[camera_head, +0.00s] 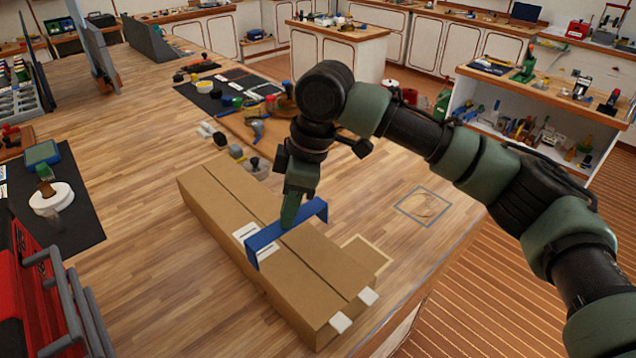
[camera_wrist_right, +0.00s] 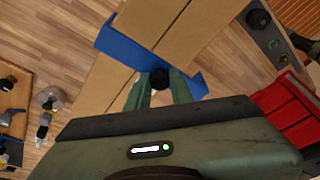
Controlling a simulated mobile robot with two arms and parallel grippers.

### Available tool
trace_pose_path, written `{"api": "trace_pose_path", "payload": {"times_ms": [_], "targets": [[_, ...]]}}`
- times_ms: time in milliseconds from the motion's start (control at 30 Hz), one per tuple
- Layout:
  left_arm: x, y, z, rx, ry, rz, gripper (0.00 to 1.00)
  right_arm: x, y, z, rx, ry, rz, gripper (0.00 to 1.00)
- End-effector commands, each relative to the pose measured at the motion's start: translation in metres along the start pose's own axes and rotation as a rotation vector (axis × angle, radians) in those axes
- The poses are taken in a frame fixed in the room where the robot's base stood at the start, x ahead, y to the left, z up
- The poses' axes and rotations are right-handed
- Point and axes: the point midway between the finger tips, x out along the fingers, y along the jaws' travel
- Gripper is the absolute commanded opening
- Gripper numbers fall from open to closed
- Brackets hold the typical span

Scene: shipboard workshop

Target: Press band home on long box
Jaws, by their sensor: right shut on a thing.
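The long box (camera_head: 215,210) is brown cardboard, lying diagonally on the wooden bench with a white label and a dark lengthwise seam on top. The blue band (camera_head: 268,238) crosses its top, with short legs turned down at both ends; it also shows in the right wrist view (camera_wrist_right: 122,47). The band seems to stand a little above the box top; I cannot tell the exact gap. My right gripper (camera_head: 289,222) points down at the band's middle and is shut on it. A dark round thing (camera_wrist_right: 159,77) shows between the fingertips. My left gripper is out of view.
White tabs (camera_head: 341,322) stick out at the box's near end. A square outline (camera_head: 423,207) marks the bench to the right. Small knobbed tools (camera_head: 236,151) stand behind the box. Red drawers (camera_head: 30,290) are at the left.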

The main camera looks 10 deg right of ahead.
Motion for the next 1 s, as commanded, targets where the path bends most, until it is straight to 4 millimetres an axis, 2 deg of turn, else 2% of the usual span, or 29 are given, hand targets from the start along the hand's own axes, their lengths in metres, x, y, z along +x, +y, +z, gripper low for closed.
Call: {"api": "trace_pose_path", "payload": {"times_ms": [100, 433, 667, 700, 1000], "targets": [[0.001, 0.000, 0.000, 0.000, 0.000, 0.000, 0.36, 0.010, 0.000, -0.004, -0.019, 0.000, 0.000, 0.00], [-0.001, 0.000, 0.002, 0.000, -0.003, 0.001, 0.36, 0.009, 0.000, -0.004, -0.019, 0.000, -0.001, 0.00], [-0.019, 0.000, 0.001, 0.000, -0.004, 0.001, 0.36, 0.006, 0.000, -0.005, -0.015, 0.000, -0.002, 0.00], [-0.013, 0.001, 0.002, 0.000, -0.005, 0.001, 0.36, 0.015, 0.000, -0.002, -0.015, 0.000, -0.002, 0.00], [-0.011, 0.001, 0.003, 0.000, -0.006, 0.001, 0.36, 0.044, 0.000, 0.006, -0.014, 0.000, -0.002, 0.00]]}}
